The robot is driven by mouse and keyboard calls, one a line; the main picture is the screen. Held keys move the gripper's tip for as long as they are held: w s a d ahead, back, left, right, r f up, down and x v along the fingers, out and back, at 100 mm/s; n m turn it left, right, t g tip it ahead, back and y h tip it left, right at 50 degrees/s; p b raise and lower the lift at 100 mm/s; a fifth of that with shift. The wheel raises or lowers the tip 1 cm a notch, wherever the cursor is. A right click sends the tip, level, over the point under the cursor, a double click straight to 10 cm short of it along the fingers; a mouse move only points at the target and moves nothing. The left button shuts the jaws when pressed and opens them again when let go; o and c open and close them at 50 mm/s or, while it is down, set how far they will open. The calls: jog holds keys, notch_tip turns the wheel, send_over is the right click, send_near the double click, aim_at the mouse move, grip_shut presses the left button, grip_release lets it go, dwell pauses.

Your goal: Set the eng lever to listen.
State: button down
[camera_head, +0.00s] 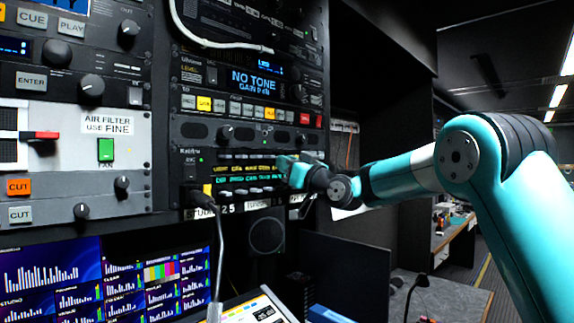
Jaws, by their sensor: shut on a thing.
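The intercom panel (206,173) is in the rack at the middle of the picture, with green and yellow labels on its dark display and a row of small light levers below. My gripper (285,171) is at the right part of this panel, reaching in from the right. Its jaws are shut on a small lever there, which seems to be the eng lever. The jaws hide that lever and its label, so its position cannot be told.
A cable is plugged into the panel's lower left (207,190) and hangs down. Rows of lit buttons (204,103) and knobs sit above. Monitors (165,285) fill the lower left. A gooseneck microphone (420,282) stands at the lower right. Open room lies right of the rack.

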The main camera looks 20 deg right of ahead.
aim_at(276, 154)
jog(key=r+g+p, duration=0.1)
jog(key=g+h+p, duration=0.1)
jog(key=shift+s+r+g, duration=0.2)
jog(key=shift+r+g, duration=0.1)
jog(key=shift+r, duration=0.1)
notch_tip(276, 154, up, 2)
jog(key=g+h+p, duration=0.2)
jog(key=g+p, duration=0.2)
jog(key=p, duration=0.3)
jog(key=shift+w+p, duration=0.15)
jog(key=shift+p, duration=0.2)
jog(key=shift+g+h+p, duration=0.5)
jog(key=shift+g+p, duration=0.2)
jog(key=c, duration=1.1)
grip_release()
jog(key=shift+f, duration=0.1)
